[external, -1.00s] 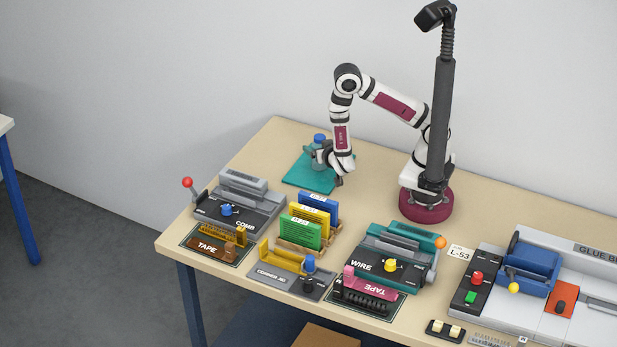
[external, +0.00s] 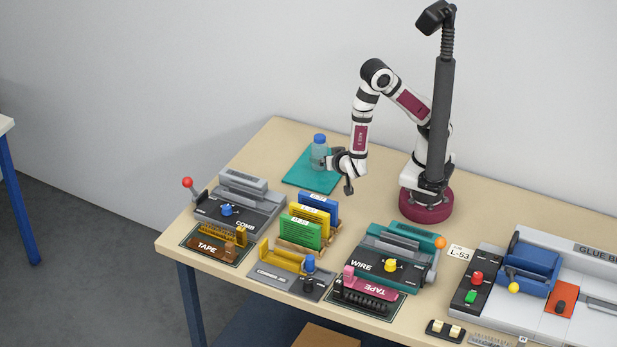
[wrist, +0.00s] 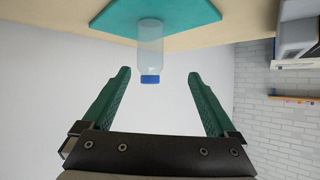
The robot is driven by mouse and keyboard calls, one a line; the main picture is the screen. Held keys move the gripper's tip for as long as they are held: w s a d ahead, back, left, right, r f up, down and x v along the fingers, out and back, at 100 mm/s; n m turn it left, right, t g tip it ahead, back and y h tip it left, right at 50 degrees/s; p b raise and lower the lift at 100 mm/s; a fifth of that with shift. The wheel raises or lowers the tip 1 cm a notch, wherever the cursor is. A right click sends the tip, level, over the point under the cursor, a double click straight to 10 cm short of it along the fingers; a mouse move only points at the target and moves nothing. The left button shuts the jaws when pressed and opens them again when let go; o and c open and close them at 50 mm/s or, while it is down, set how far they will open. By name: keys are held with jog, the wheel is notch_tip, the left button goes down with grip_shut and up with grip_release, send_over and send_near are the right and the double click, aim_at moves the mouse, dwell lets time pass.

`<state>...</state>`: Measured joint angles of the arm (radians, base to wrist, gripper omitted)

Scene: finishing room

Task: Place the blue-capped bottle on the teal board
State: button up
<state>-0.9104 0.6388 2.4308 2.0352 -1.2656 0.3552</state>
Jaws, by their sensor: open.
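The blue-capped bottle (external: 319,155) stands upright on the teal board (external: 300,178) at the back of the table. My gripper (external: 336,163) is just to the right of the bottle, open and apart from it. In the wrist view the bottle (wrist: 150,50) lies ahead of the two green fingers of my gripper (wrist: 158,75), with nothing held between them. The teal board (wrist: 195,12) shows under the bottle at the top of that view.
In front of the board stand a grey comb machine (external: 240,200), a rack of blue, yellow and green booklets (external: 312,222), and a teal wire machine (external: 395,265). A glue binder (external: 530,270) is at the right.

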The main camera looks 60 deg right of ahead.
jog(key=w+a+r+n+g+y, duration=0.1)
jog(key=w+a+r+g+y, duration=0.15)
jog(key=a+r+y, duration=0.55)
jog(key=s+d+r+n+g+y, duration=0.1)
jog(key=s+d, duration=0.4)
jog(key=s, duration=0.5)
jog(key=s+d+r+n+g+y, duration=0.1)
jog(key=s+d+r+g, duration=0.2)
jog(key=s, duration=0.7)
jog(key=d+g, duration=0.2)
jog(key=d, duration=0.1)
jog(key=shift+d+n+g, duration=0.2)
jog(key=shift+n+g, duration=0.15)
jog(key=shift+n, duration=0.05)
